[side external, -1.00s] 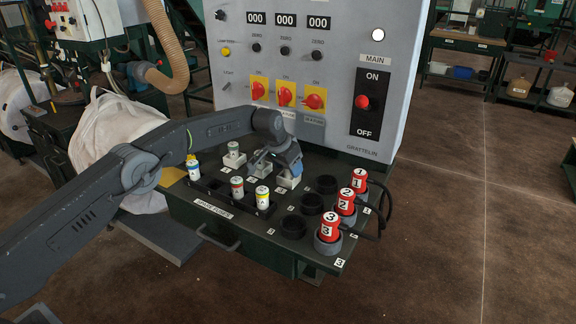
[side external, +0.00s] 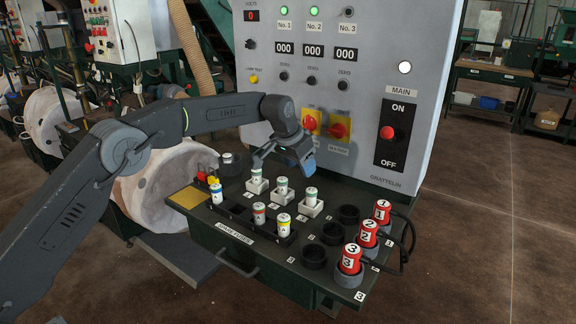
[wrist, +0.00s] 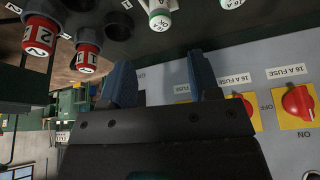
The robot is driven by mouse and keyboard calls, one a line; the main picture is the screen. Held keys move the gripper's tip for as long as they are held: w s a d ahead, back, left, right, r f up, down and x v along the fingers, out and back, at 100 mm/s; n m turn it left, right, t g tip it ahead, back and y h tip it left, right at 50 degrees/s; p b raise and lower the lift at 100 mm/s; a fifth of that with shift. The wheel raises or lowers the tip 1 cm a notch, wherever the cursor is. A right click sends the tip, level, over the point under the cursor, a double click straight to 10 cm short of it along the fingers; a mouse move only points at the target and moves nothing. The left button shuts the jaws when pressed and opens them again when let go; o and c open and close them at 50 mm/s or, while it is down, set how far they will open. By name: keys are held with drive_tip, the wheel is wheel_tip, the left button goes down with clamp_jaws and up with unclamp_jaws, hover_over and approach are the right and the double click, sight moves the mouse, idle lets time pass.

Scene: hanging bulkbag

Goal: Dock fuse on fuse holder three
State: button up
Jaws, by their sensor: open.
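Three white square fuse holders stand in a row on the dark panel. A fuse with a green-banded top (side external: 311,194) stands upright in the rightmost holder (side external: 312,210), which I take as holder three. The middle (side external: 281,186) and left (side external: 256,178) holders also each carry an upright fuse. My gripper (side external: 286,160) is open, above and behind these fuses. In the wrist view, its two blue fingers (wrist: 161,72) are apart with nothing between them, and the green-and-white fuse top (wrist: 159,16) lies beyond them.
The spare-fuse rack (side external: 236,212) in front holds several fuses, including a yellow one (side external: 284,224). Black round sockets (side external: 332,234) and numbered red plugs (side external: 368,233) with cables stand to the right. The grey control cabinet (side external: 430,80) rises close behind my gripper.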

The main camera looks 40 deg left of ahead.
drive_tip(key=s+a+r+n, duration=0.1)
drive_tip(key=s+a+r, duration=0.1)
drive_tip(key=s+r, duration=0.65)
drive_tip(key=s+a+r, duration=0.1)
drive_tip(key=s+r, duration=0.4)
drive_tip(key=s, duration=0.6)
drive_tip(key=s+a+f+n, duration=0.1)
drive_tip(key=s+f, duration=0.2)
drive_tip(key=s, duration=0.9)
drive_tip(key=s+a+f+t+y, duration=0.1)
drive_tip(key=s+f, duration=0.2)
drive_tip(key=s, duration=1)
drive_tip(key=shift+f+n, duration=0.4)
drive_tip(key=shift+c, duration=0.2)
